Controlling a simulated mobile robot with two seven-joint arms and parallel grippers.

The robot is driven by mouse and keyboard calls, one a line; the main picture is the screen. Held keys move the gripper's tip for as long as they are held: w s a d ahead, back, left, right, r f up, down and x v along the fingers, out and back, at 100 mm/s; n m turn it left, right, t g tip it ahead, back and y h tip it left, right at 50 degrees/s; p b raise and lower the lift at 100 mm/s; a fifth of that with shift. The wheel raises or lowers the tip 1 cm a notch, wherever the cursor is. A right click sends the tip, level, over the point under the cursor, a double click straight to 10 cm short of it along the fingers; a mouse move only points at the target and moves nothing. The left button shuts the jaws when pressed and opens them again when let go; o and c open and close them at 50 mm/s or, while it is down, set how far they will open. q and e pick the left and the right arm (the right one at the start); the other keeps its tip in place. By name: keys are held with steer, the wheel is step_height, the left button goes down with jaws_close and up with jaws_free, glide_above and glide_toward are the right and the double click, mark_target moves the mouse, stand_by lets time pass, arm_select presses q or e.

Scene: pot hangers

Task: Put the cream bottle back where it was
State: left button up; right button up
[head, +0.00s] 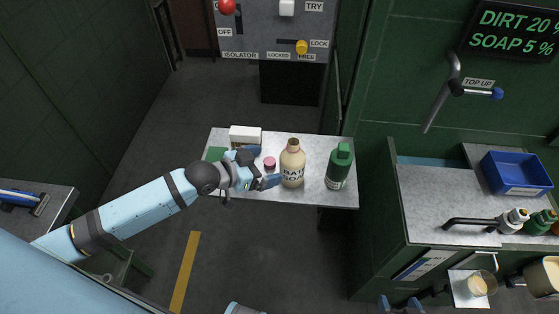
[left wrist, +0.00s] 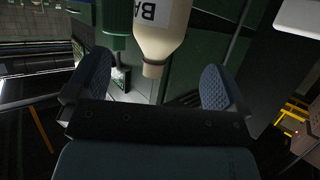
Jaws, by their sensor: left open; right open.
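The cream bottle (head: 293,160) stands upright on a small grey table (head: 325,198), with dark lettering on its front. My left gripper (head: 261,168) is open and empty beside it, on its left, with its fingers pointing at the bottle. The near fingertip is close to the bottle's lower body; I cannot tell whether it touches. In the left wrist view the cream bottle (left wrist: 162,28) appears upside down, in line with the gap between the open fingers (left wrist: 152,82). My right gripper (head: 400,304) shows only at the bottom edge, open and apart from the bottle.
A green bottle (head: 339,167) stands right of the cream one. A pink-topped item (head: 269,163) and a white box (head: 245,136) are on the left side of the table. A counter with a blue bin (head: 516,173) and more bottles is at right.

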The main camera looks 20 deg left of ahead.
arm_select(q)
steer(key=s+d+f+n+y, duration=0.1)
steer(key=s+f+n+y, duration=0.1)
steer(key=s+f, duration=0.4)
steer(key=s+d+f+n+y, duration=0.1)
steer(key=s+f+n+y, duration=0.1)
steer(key=s+f, duration=0.4)
steer(key=s, duration=0.5)
steer(key=shift+s+d+f+y, duration=0.25)
steer(key=shift+d+f+y, duration=0.05)
steer(key=shift+f, duration=0.05)
step_height(320, 180, up, 10)
steer(key=p, duration=1)
steer(key=shift+a+f, duration=0.25)
steer(key=shift+a, duration=0.05)
steer(key=shift+s+r, duration=0.1)
steer(key=shift+r, duration=0.05)
